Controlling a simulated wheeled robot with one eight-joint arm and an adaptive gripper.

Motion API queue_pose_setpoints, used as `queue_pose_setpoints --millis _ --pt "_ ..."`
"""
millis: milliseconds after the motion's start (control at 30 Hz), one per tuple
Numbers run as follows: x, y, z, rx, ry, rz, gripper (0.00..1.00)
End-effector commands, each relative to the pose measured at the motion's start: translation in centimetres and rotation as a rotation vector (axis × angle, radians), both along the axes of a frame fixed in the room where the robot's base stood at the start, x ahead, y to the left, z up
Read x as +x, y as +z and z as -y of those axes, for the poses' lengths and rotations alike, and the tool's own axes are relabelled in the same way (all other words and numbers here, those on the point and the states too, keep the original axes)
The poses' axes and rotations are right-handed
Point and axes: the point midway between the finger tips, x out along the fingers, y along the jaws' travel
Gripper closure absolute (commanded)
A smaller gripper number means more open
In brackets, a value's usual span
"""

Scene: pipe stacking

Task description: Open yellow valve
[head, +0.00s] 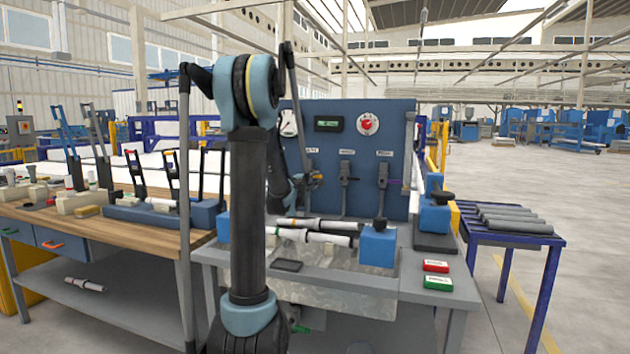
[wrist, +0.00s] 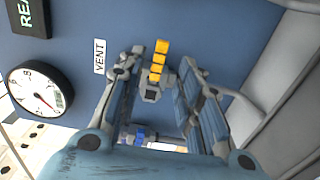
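The yellow valve handle (wrist: 158,62) is a short segmented yellow lever on the blue panel, next to the VENT label (wrist: 99,56) in the wrist view. My gripper (wrist: 163,62) is open, its two fingers apart on either side of the handle. I cannot tell whether either finger touches it. In the head view my gripper (head: 304,182) is at the left part of the panel (head: 345,110), and a small yellow-orange bit of the valve (head: 316,177) shows beside it. My arm hides much of that area.
Two grey levers (head: 345,180) hang to the right on the panel, below a red knob (head: 368,124). A round gauge (wrist: 41,90) is near the valve. Pipes (head: 318,226) and a blue block (head: 378,244) occupy the bench below. Open floor lies at right.

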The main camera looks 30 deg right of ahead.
Motion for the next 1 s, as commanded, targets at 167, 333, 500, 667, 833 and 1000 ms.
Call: queue_pose_setpoints --millis 167,333,500,667,833,1000 --pt "2.0 0.0 2.3 0.000 0.001 0.000 0.68" --pt "3.3 0.0 3.9 0.000 0.000 0.000 0.68" --pt "4.1 0.0 4.8 0.000 0.000 0.000 0.68" --pt "4.3 0.0 5.0 0.000 0.000 0.000 0.68" --pt "4.3 0.0 4.9 0.000 0.001 0.000 0.68" --pt "4.3 0.0 4.9 0.000 0.001 0.000 1.00"
